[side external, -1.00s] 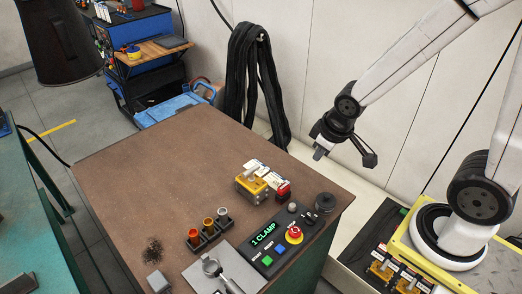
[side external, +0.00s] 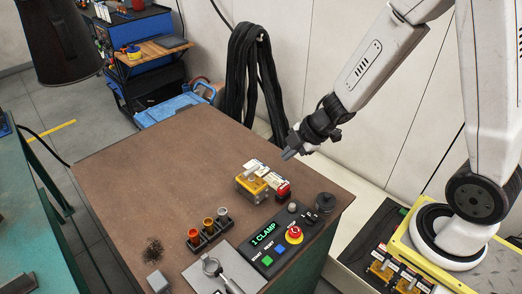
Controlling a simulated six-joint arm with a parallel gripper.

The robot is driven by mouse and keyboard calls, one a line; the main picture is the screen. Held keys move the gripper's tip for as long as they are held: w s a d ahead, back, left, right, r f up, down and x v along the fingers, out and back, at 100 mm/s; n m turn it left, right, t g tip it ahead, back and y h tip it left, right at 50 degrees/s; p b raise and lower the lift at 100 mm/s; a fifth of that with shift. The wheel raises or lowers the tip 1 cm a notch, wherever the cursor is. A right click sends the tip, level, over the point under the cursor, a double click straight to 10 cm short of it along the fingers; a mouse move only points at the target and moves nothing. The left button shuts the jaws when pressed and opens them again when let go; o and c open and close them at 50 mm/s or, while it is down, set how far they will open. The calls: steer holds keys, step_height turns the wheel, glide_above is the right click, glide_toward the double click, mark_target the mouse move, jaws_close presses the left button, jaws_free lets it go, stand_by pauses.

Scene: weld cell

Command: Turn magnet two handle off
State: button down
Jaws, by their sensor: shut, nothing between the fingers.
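A yellow block with a pale handle and white label (side external: 251,185) sits on the brown table (side external: 150,170) near its right edge. A small red part is at its right end.
A control box (side external: 268,240) reading "1 CLAMP", with a red stop button (side external: 294,234), is at the table's front right. A rack of small cups (side external: 208,232) stands left of it. Black hoses (side external: 248,80) hang on the wall behind. The table's middle is clear.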

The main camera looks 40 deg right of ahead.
mark_target(251, 174)
steer(key=shift+s+a+f+n+g+y, duration=0.3)
steer(key=shift+a+n, duration=0.1)
steer(key=shift+n, duration=0.4)
steer(key=shift+w+f, duration=0.1)
steer(key=shift+f, duration=0.05)
steer(key=shift+w+a+f, duration=0.6)
steer(key=shift+w+f, duration=0.75)
steer(key=shift+f, duration=0.1)
steer(key=shift+w+a+f, duration=0.55)
steer(key=shift+w+f, duration=0.85)
steer(key=shift+f, duration=0.1)
steer(key=shift+w+a+f, duration=0.6)
steer(key=shift+w+f, duration=0.75)
steer(key=shift+f, duration=0.1)
